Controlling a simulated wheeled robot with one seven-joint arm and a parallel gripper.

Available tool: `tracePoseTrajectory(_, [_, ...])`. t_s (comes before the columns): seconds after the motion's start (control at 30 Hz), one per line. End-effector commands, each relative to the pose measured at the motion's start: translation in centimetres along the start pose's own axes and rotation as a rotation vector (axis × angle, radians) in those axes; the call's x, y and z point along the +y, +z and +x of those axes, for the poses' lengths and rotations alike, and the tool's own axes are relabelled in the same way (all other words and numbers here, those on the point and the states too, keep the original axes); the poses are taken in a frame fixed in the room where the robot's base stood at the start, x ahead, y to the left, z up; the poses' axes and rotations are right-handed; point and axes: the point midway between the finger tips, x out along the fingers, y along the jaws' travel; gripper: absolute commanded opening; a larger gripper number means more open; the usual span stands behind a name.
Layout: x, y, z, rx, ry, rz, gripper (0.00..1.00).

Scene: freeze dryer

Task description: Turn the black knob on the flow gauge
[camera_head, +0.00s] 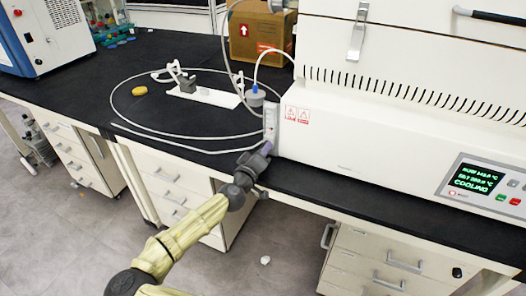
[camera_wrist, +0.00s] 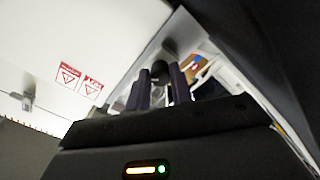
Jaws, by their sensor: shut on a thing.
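The flow gauge (camera_head: 270,120) is a narrow pale upright piece at the left end of the white freeze dryer, in the head view. My gripper (camera_head: 266,149) is at its lower end, and its fingers hide the knob there. In the wrist view the round black knob (camera_wrist: 160,69) shows between the two dark fingertips of my gripper (camera_wrist: 160,88). The fingers are shut on the knob, one on each side. The knob's turn angle cannot be told.
The white freeze dryer (camera_head: 380,150) fills the right of the bench, with a lit display (camera_head: 477,179). A thin hose loops over the black bench top (camera_head: 130,75). A yellow object (camera_head: 139,91), a white strip (camera_head: 205,95) and a cardboard box (camera_head: 262,35) stand behind.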

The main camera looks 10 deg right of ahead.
Motion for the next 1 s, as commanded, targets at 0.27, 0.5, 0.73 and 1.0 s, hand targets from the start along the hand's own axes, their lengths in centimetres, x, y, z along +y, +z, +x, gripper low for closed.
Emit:
tracePoseTrajectory(0.27, [0.03, -0.14, -0.03, 0.003, -0.001, -0.267, 0.00])
tracePoseTrajectory(0.5, [0.06, -0.17, -0.04, 0.003, -0.001, -0.493, 0.00])
tracePoseTrajectory(0.73, [0.07, -0.20, -0.05, 0.004, -0.001, -0.683, 0.00])
tracePoseTrajectory(1.0, [0.02, -0.21, -0.05, 0.005, -0.002, -0.820, 0.00])
